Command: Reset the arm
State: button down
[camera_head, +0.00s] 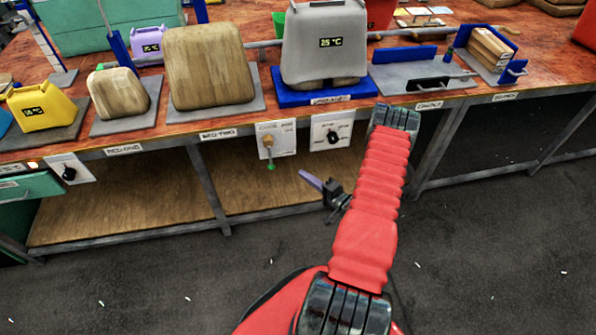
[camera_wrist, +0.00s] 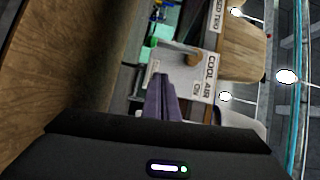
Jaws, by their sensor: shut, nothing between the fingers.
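My gripper (camera_head: 304,174) is in front of the bench, below its front edge, at the end of my red arm. Its purple fingers are shut with nothing between them. In the wrist view the shut purple fingers (camera_wrist: 160,85) point toward the white COOL AIR panel (camera_wrist: 208,88), which appears turned on its side. The fingers overlap the panel's edge in that view; in the head view they stay below the panel (camera_head: 286,145).
A dial panel (camera_head: 331,130) is right of the COOL AIR panel. On the bench stand a grey press (camera_head: 325,45) showing a temperature, wooden-looking blocks (camera_head: 208,65) and a yellow unit (camera_head: 40,106). A wooden shelf (camera_head: 120,205) lies under the bench.

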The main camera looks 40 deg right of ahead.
jog(key=shift+s, duration=0.75)
